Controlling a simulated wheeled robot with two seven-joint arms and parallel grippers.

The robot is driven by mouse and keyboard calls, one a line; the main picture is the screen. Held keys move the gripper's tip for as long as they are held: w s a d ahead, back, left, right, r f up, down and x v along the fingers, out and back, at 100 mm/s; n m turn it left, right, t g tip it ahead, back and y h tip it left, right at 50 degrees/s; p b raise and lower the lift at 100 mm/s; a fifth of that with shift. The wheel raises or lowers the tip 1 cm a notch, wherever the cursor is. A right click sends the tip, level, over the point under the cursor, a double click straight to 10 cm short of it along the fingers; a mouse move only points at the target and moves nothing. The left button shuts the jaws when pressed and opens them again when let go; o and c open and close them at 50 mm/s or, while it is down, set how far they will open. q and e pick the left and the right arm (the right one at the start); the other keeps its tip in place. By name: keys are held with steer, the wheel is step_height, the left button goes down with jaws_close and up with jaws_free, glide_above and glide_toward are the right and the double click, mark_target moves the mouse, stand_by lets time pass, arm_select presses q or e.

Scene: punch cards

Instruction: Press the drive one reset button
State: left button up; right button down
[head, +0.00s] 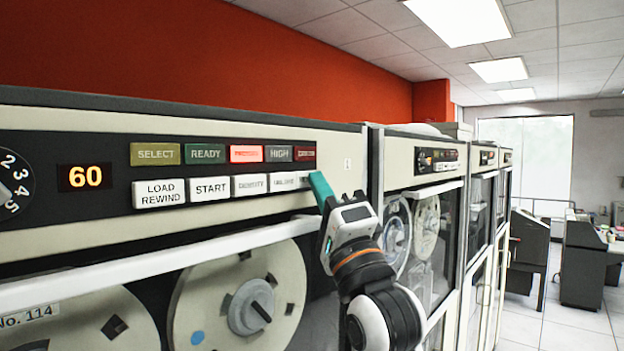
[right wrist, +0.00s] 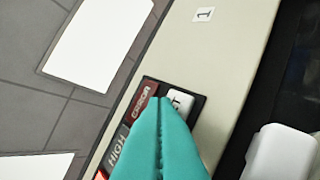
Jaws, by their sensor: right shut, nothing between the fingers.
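The drive in front carries a small "1" label (head: 347,164), which also shows in the right wrist view (right wrist: 203,14). Its black panel has a lower row of white buttons. The reset button appears to be the rightmost white one (head: 304,179), at the panel's right end; in the right wrist view its white face (right wrist: 181,102) is partly hidden by my fingers, with only part of its lettering showing. My right gripper (head: 319,184) is shut and empty, its teal tips just beside that button. The wrist view shows the tips (right wrist: 160,100) overlapping the button's edge; I cannot tell whether they touch.
White LOAD REWIND (head: 159,193) and START (head: 210,188) buttons sit further left. Above are coloured indicators, one lit red (head: 246,154). A white ledge (head: 150,262) juts out below the panel, above the tape reels (head: 240,305). More drives (head: 425,200) stand to the right.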

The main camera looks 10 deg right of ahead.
stand_by(0.3)
steer(key=shift+s+d, duration=0.55)
steer(key=shift+s, duration=0.15)
steer(key=s+d, duration=0.1)
steer(key=s, duration=0.1)
steer(key=s+d, duration=0.2)
steer(key=shift+p, duration=0.3)
stand_by(0.5)
